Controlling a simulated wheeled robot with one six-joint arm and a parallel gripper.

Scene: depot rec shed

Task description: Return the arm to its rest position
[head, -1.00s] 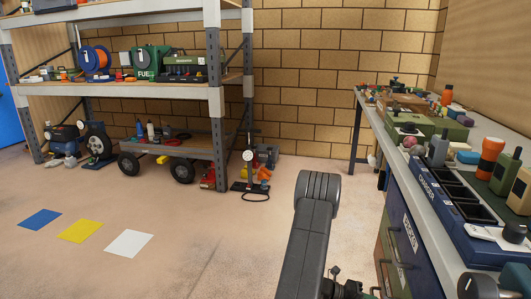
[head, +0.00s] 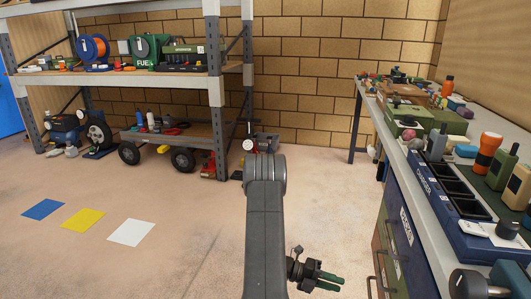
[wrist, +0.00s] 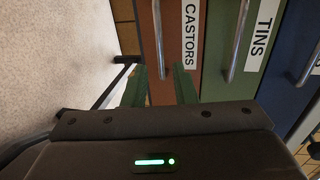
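My arm (head: 265,220) stands in the lower middle of the head view, with its rounded elbow up in front of the floor and shelf foot. My gripper (head: 337,281) sticks out to the right of the arm, low down, with its green fingers pointing right towards the bench drawers. In the wrist view the two green fingers of my gripper (wrist: 159,80) are spread apart with nothing between them. Beyond them are the drawer fronts, a brown one labelled CASTORS (wrist: 176,40) and a green one labelled TINS (wrist: 232,45).
The workbench (head: 425,240) runs along the right, crowded with a blue charger rack (head: 440,182), an orange flashlight (head: 487,152) and other items. A loaded shelf unit (head: 110,82) stands at the back left. Blue, yellow and white floor squares (head: 131,232) lie on open floor at left.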

